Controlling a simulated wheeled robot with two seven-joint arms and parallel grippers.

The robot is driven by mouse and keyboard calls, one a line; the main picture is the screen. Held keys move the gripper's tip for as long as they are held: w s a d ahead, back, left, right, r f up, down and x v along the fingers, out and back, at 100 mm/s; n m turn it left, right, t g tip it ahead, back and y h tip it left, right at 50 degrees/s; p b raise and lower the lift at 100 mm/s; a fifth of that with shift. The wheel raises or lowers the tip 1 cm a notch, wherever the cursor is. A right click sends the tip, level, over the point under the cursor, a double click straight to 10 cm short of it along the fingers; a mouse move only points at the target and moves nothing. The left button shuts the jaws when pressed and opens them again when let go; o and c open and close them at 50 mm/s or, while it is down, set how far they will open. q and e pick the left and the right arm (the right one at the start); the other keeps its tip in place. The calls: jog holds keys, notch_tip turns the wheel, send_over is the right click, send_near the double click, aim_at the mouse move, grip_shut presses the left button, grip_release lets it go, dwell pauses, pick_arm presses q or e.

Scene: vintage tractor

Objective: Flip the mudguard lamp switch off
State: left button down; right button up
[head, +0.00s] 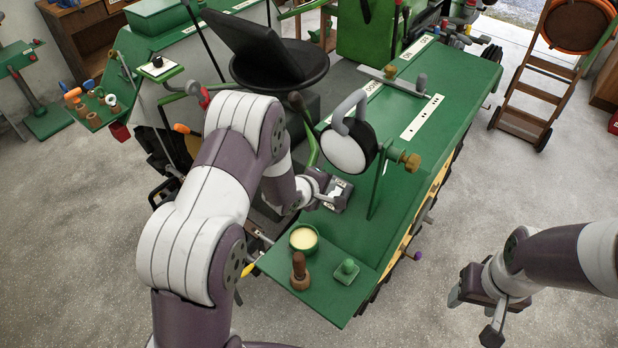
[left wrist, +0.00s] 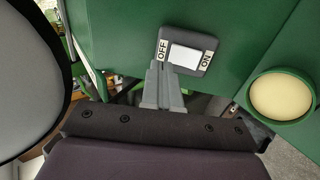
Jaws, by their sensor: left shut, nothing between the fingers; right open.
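The mudguard lamp switch (head: 337,196) is a white rocker in a dark grey plate on the green mudguard (head: 400,150). In the left wrist view the rocker (left wrist: 185,55) lies between an OFF label (left wrist: 162,50) and an ON label (left wrist: 207,61). My left gripper (head: 325,199) is shut and empty; its fingertips (left wrist: 163,70) are at the OFF end of the plate. I cannot tell whether they touch it, nor which rocker end is pressed in. A round lamp (head: 345,150) with a pale face stands beside the switch. My right gripper (head: 478,318) is open and empty, away from the tractor.
A green-rimmed cream round piece (head: 303,238), a brown knob (head: 299,270) and a green button (head: 346,270) sit near the mudguard's front. Open floor lies on the right.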

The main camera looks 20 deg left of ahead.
pick_arm(q)
jog(key=w+r+b+v, duration=0.1)
jog(key=r+b+v, duration=0.1)
jog(key=v, duration=0.9)
jog(key=s+a+f+m+g+y+b, duration=0.4)
jog(key=s+a+f+m+g, duration=0.15)
jog(key=s+f+m, duration=0.35)
jog(key=s+d+f+m+g+b, duration=0.1)
jog(key=s+d+f+m+b, duration=0.1)
jog(key=s+b, duration=0.2)
jog(key=s+d+f+m+g+b, duration=0.2)
jog(key=s+m+b, duration=0.1)
jog(key=s+b, duration=0.2)
jog(key=shift+s+d, duration=0.25)
jog(key=shift+s, duration=0.35)
pick_arm(e)
notch_tip(320, 180, down, 15)
jog(key=shift+s+a, duration=0.15)
jog(key=shift+s, duration=0.15)
pick_arm(q)
jog(key=shift+f, duration=0.1)
pick_arm(e)
jog(key=shift+w, duration=0.1)
